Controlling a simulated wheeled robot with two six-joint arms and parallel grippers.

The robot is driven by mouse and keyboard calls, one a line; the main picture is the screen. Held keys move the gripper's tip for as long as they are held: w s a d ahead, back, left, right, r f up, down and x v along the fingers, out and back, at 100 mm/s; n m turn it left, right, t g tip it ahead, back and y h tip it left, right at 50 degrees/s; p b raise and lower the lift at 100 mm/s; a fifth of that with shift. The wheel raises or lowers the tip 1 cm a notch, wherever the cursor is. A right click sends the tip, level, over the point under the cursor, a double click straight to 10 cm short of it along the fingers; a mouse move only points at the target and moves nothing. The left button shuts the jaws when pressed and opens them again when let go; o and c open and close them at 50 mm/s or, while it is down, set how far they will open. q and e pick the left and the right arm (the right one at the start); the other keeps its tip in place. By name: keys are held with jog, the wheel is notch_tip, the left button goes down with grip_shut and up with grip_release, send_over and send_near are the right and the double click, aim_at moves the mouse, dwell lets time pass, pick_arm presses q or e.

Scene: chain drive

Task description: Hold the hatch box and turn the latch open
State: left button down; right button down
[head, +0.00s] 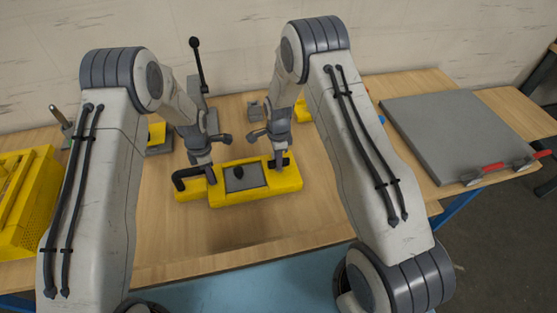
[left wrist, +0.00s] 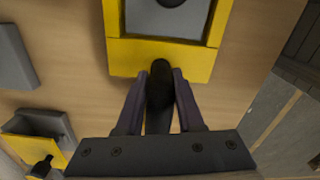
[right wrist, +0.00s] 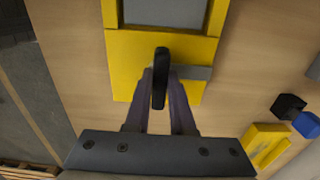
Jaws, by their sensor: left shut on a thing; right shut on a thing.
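The yellow hatch box (head: 255,195) lies on the wooden table between my arms, its grey lid (head: 243,176) with a dark knob facing up. My left gripper (head: 211,180) is shut on the black handle (head: 186,175) at the box's left end; the handle also shows between the fingers in the left wrist view (left wrist: 160,85). My right gripper (head: 279,165) is shut on the black latch at the box's right end. In the right wrist view the latch (right wrist: 161,75) stands between the fingers, lengthwise to them, with a grey bar (right wrist: 195,72) beside it.
A yellow crate (head: 22,200) is at the left. A grey board (head: 460,130) with red-handled clamps (head: 490,167) lies at the right. A black lever (head: 198,65) on a grey stand and small grey and yellow parts (head: 157,133) are behind. Table in front of the box is clear.

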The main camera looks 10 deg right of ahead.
pick_arm(q)
jog(key=shift+a, duration=0.2)
pick_arm(e)
jog(key=shift+d, duration=0.2)
jog(key=c, duration=0.9)
grip_release()
pick_arm(q)
jog(key=shift+d, duration=0.1)
pick_arm(e)
jog(key=shift+o, duration=0.7)
jog(key=shift+a, duration=0.1)
notch_tip(320, 180, up, 12)
pick_arm(q)
jog(key=shift+c, duration=2.3)
grip_release()
